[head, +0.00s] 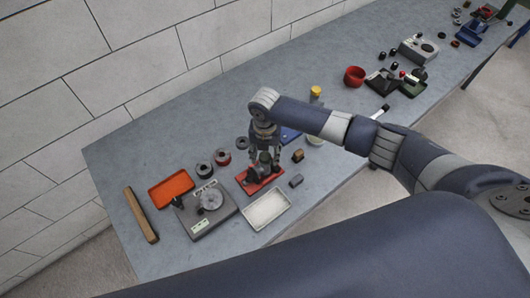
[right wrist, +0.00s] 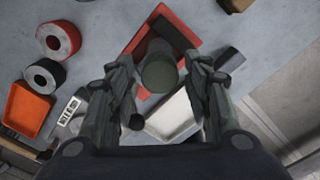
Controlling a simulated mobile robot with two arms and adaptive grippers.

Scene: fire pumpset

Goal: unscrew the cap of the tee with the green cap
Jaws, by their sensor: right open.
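In the head view the red tray (head: 250,188) is on the bench and my gripper hides most of the tee. My right gripper (head: 263,158) points down over the tee. In the right wrist view its open fingers (right wrist: 158,66) stand on either side of the cap, with gaps showing on both sides. My left gripper is not in view.
A white tray (head: 284,201) lies close in front of the red tray. A grey scale (head: 224,217), an orange tray (head: 159,198) and rolls of tape (head: 204,168) are to the left. A small brown block (head: 298,156) is to the right. A wall runs behind the bench.

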